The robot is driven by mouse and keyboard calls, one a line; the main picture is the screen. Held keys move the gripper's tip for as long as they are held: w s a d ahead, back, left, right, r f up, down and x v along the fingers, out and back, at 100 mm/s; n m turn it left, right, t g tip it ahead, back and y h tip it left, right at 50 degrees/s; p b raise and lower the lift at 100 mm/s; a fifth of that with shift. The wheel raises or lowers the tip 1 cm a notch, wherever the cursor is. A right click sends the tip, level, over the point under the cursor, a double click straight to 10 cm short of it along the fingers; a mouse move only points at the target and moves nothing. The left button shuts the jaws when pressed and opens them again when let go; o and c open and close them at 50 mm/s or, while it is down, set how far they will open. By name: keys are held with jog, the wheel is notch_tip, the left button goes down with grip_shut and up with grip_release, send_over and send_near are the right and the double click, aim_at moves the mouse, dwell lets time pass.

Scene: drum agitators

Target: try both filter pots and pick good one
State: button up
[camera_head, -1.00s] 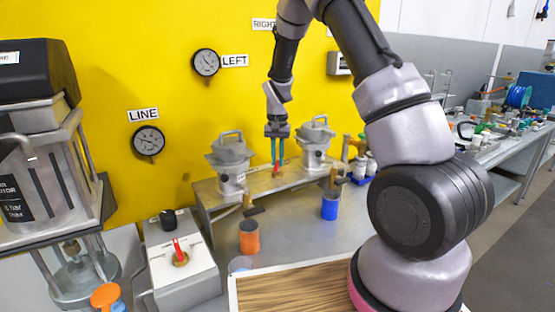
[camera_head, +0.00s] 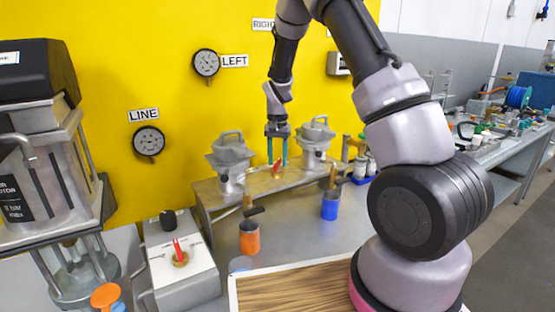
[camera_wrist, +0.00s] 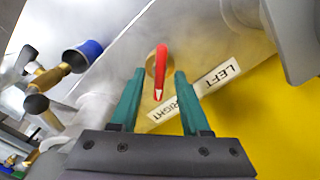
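Two grey metal filter pots, a left one (camera_head: 230,160) and a right one (camera_head: 315,142), stand on a metal shelf (camera_head: 262,184) by the yellow wall. A red lever (camera_head: 277,167) on a brass base sits between them. My gripper (camera_head: 277,164) is open above the lever, its teal fingers apart. In the wrist view the red lever (camera_wrist: 160,70) shows between and just beyond the fingertips, apparently untouched. Its tip is nearer the RIGHT word of the label plate (camera_wrist: 195,95). A LEFT gauge (camera_head: 206,63) and a LINE gauge (camera_head: 149,141) hang on the wall. My arm hides the area beside the RIGHT sign (camera_head: 263,24).
A white box (camera_head: 179,268) with another red lever stands at left. A wood-topped board (camera_head: 300,290) lies in front. Small bottles (camera_head: 360,166) stand right of the pots.

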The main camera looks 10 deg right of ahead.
notch_tip(320, 180, up, 11)
dwell(0.6)
notch_tip(320, 180, up, 8)
jog(key=t+y, duration=0.1)
send_over(278, 162)
jog(key=s+d, duration=0.2)
jog(key=s, duration=0.2)
jog(key=s+d+r+t+y, duration=0.1)
jog(key=s+d+r+t, duration=0.1)
jog(key=s+r, duration=0.65)
jog(key=s+r+t, duration=0.1)
jog(key=s+t, duration=0.1)
jog(key=s, duration=0.6)
jog(key=s+d+r+n+t, duration=0.1)
jog(key=s+r+t, duration=0.1)
jog(key=s, duration=0.7)
jog(key=shift+d, duration=0.25)
